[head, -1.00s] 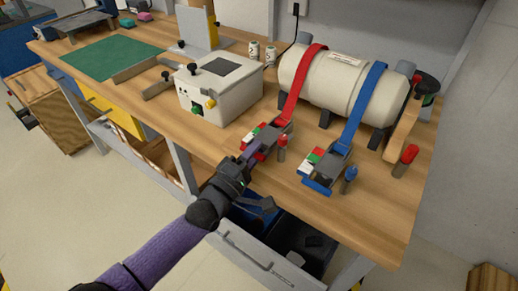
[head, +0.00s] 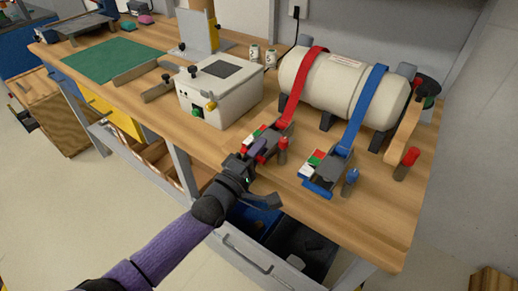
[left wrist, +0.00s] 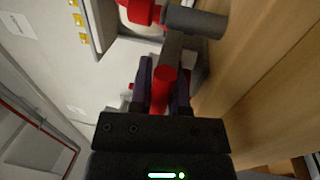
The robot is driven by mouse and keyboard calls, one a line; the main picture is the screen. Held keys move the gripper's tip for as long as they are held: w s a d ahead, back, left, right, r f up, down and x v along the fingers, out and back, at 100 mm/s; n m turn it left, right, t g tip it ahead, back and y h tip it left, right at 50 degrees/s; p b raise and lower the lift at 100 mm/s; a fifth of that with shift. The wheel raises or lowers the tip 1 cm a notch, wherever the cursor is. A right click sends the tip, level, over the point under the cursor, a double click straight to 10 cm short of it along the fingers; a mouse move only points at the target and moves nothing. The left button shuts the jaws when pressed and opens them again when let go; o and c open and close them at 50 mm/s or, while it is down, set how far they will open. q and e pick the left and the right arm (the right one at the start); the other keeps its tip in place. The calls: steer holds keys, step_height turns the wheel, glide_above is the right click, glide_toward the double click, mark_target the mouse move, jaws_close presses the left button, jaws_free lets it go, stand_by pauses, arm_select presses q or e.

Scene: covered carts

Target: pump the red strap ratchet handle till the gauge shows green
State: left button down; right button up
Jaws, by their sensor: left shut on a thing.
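The red strap (head: 303,75) runs over a cream tank (head: 333,84) down to its ratchet on the wooden bench. My left gripper (head: 258,149) is at this ratchet, near the bench's front edge. In the left wrist view, its two dark purple fingers (left wrist: 164,92) are shut on the red ratchet handle (left wrist: 165,84), one on each side. The gauge (head: 257,133) beside the ratchet has red, white and green parts. The gripper partly covers it in the head view, and its reading is too small to tell. My right gripper is out of view.
The blue strap (head: 366,101) and its ratchet (head: 324,170) with a similar gauge stand to the right. A red-topped post (head: 281,150) is close beside my gripper. A cream box (head: 220,90) stands to the left. An open drawer (head: 265,262) lies below the bench edge.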

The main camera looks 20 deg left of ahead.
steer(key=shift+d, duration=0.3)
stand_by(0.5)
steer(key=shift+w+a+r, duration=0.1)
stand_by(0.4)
